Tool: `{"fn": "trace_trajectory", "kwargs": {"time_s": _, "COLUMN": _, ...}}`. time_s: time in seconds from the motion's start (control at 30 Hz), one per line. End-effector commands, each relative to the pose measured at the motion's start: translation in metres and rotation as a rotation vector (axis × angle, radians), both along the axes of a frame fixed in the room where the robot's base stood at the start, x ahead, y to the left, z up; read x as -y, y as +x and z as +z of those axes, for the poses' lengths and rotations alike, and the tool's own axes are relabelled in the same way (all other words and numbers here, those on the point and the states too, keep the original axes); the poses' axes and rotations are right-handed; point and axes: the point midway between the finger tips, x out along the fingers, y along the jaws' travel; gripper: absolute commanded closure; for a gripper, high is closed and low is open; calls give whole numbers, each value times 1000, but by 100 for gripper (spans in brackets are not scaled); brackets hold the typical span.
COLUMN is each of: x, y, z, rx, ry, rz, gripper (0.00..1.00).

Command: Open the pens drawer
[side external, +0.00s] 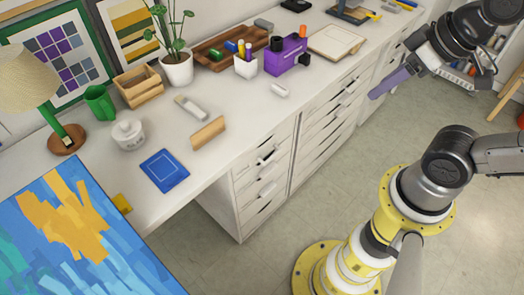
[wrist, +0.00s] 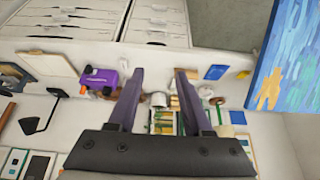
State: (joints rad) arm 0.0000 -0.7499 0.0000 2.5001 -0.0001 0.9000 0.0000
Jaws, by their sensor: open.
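A white desk unit holds two banks of drawers, a near bank (side external: 264,172) and a longer bank (side external: 325,128) to its right. All these drawers look shut. Their small labels are too small to read, so I cannot tell which is the pens drawer. In the wrist view the drawer fronts (wrist: 155,22) show along the top edge. My gripper (side external: 388,84) has purple fingers and is up in the air to the right of the drawers, clear of them. In the wrist view my gripper (wrist: 160,75) is open with nothing held between its fingers.
The worktop carries a purple caddy (side external: 286,54), a potted plant (side external: 177,68), a blue notepad (side external: 164,170) and a lamp (side external: 66,138). A large blue painting (side external: 75,240) stands at the lower left. Floor (side external: 310,205) before the drawers is clear.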

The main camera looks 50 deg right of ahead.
Motion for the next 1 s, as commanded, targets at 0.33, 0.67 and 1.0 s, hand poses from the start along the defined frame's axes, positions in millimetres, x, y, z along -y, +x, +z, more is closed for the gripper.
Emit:
{"fn": "trace_trajectory", "kwargs": {"time_s": 0.33, "x": 0, "y": 1, "z": 0, "rx": -5, "ry": 5, "rz": -7, "gripper": 52}}
{"fn": "trace_trajectory", "kwargs": {"time_s": 0.67, "x": -6, "y": 45, "z": -18, "rx": -280, "ry": 250, "rz": -335, "gripper": 52}}
{"fn": "trace_trajectory", "kwargs": {"time_s": 1.0, "x": 3, "y": 119, "z": -68, "rx": -677, "ry": 610, "rz": -884, "gripper": 52}}
